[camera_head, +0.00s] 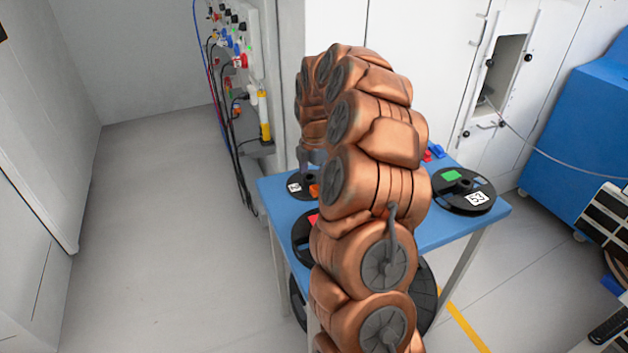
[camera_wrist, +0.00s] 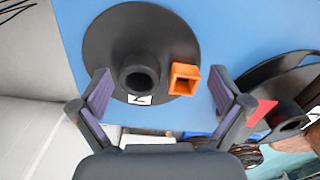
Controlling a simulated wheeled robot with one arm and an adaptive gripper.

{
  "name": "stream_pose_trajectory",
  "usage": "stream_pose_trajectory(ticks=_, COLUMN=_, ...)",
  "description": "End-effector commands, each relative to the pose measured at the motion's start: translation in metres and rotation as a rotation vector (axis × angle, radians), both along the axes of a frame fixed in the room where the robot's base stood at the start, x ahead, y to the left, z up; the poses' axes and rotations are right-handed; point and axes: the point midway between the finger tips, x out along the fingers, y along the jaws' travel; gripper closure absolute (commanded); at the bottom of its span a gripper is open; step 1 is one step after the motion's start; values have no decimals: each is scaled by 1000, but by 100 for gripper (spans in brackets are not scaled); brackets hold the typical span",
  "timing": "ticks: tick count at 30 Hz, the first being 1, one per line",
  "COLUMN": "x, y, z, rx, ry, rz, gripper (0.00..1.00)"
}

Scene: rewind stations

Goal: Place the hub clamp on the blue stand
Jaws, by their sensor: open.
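An orange square, hollow piece (camera_wrist: 184,79) sits on a flat black reel (camera_wrist: 110,30) beside its raised round hub; it may be the hub clamp, but I cannot tell for sure. In the head view the orange piece (camera_head: 314,190) is partly hidden by my arm. The blue tabletop (camera_wrist: 225,30) under the reel is the only blue stand-like surface I can make out; it also shows in the head view (camera_head: 440,225). My gripper (camera_wrist: 160,85) is open and empty above this reel, its fingers apart on either side of the hub and orange piece.
A second black reel (camera_wrist: 262,72) with a red piece (camera_wrist: 262,112) lies close to the right. A reel (camera_head: 465,205) with a green piece (camera_head: 452,175) is at the table's right. Small red and blue pieces (camera_head: 437,151) lie behind. A cabled wall panel (camera_head: 240,50) stands left.

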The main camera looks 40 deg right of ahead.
Motion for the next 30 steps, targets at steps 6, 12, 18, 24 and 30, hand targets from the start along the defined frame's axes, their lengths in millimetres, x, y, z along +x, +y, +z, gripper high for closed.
stream_pose_trajectory(ticks=6, x=2, y=0, z=31, rx=-2, ry=-7, rz=1, gripper=0)
stream_pose_trajectory(ticks=12, x=2, y=0, z=70, rx=-2, ry=-7, rz=0, gripper=0)
stream_pose_trajectory(ticks=18, x=1, y=-1, z=99, rx=-2, ry=-7, rz=-1, gripper=0)
stream_pose_trajectory(ticks=24, x=0, y=0, z=114, rx=0, ry=-2, rz=0, gripper=0)
stream_pose_trajectory(ticks=30, x=1, y=0, z=119, rx=-1, ry=-3, rz=0, gripper=0)
